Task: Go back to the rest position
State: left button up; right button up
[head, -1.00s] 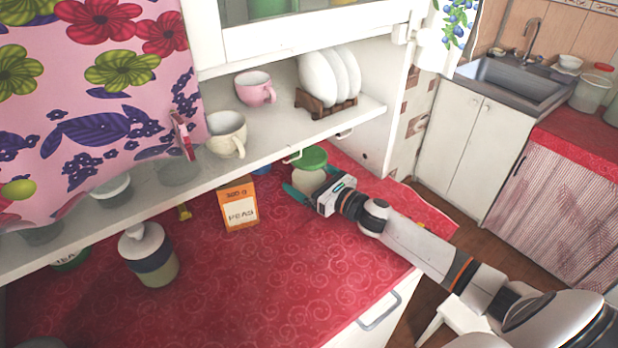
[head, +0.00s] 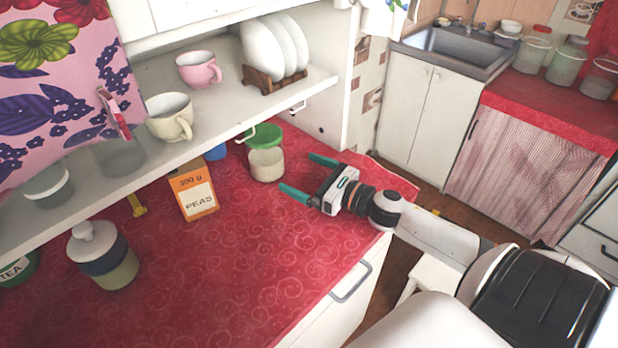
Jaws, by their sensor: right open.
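My right gripper (head: 308,177) is open and empty over the right end of the red oilcloth counter (head: 250,262). Its two teal fingers point left, towards a glass jar with a green lid (head: 266,165), with a gap between fingertips and jar. My right arm comes in from the lower right. My left gripper is not in the head view.
An orange peas box (head: 193,190) and a lidded canister (head: 104,255) stand on the counter. The shelf (head: 225,112) above holds a pink cup (head: 198,69), a cream cup (head: 170,117) and plates in a rack (head: 272,80). A white stool (head: 432,277) stands below right.

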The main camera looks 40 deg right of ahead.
jog(key=shift+s+d, duration=0.15)
jog(key=shift+s, duration=0.3)
